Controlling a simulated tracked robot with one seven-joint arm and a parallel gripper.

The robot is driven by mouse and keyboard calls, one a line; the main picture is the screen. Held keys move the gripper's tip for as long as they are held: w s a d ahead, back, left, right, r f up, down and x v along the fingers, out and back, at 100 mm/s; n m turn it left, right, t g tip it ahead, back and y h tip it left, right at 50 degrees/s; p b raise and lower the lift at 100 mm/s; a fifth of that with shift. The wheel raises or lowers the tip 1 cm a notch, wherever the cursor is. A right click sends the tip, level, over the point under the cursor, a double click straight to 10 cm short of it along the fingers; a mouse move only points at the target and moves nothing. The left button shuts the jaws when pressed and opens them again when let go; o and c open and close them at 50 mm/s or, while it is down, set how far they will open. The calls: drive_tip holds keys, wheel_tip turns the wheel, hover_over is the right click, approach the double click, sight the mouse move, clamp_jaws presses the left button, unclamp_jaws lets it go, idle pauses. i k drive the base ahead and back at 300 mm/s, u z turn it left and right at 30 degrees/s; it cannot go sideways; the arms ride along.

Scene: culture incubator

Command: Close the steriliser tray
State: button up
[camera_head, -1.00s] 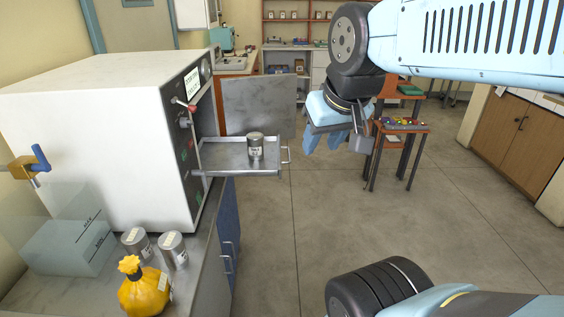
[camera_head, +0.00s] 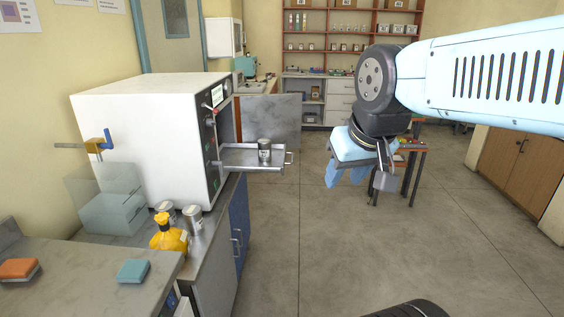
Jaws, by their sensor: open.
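The steriliser (camera_head: 150,140) is a white box on the counter at the left, with a dark control panel on its right side. Its metal tray (camera_head: 236,160) is pulled out to the right through the open front. A small labelled metal canister (camera_head: 264,150) stands upright on the tray. A handle (camera_head: 289,158) sits on the tray's outer end. The grey door (camera_head: 268,120) stands open behind the tray. My gripper (camera_head: 346,178) hangs in the air to the right of the tray, apart from it, with its blue fingers open and empty.
A yellow bottle (camera_head: 169,238), two metal canisters (camera_head: 193,219) and a clear box (camera_head: 112,212) stand on the counter by the steriliser. A nearer counter holds orange and teal blocks (camera_head: 133,271). An orange table (camera_head: 412,165) is behind my gripper. The floor (camera_head: 330,250) is clear.

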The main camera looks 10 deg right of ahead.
sight(234, 157)
drive_tip(key=z, duration=1.5)
drive_tip(key=i, duration=1.55)
drive_tip(key=u, duration=1.95)
drive_tip(key=i, duration=1)
drive_tip(key=z, duration=0.05)
